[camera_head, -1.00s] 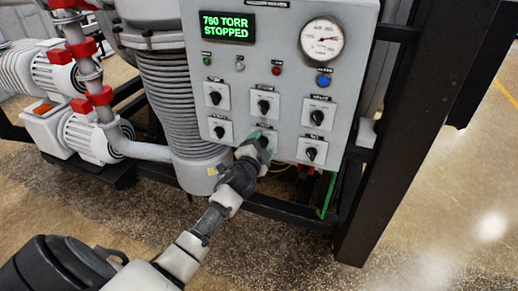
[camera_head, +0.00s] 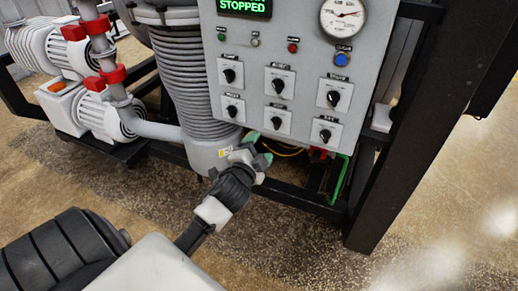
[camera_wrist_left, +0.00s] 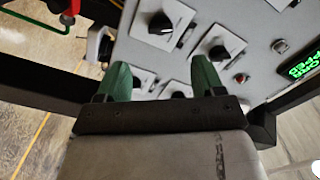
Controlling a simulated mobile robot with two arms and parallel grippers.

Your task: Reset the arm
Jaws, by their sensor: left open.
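My left gripper (camera_head: 258,147) is open and empty, just below the lower left part of the grey control panel (camera_head: 300,52). Its green fingertips also show in the left wrist view (camera_wrist_left: 163,80), spread apart with panel knobs beyond them. The panel carries two rows of black rotary knobs, such as the lower middle knob (camera_head: 277,122) and the lower left knob (camera_head: 232,110). In the head view the fingers appear clear of the knobs. My right gripper is in neither view.
A black frame post (camera_head: 400,150) stands right of the panel. A ribbed grey column (camera_head: 188,85) and white pumps with red clamps (camera_head: 103,77) stand to the left. A pressure gauge (camera_head: 342,15) and a display reading STOPPED (camera_head: 243,6) are on the panel. The floor in front is open.

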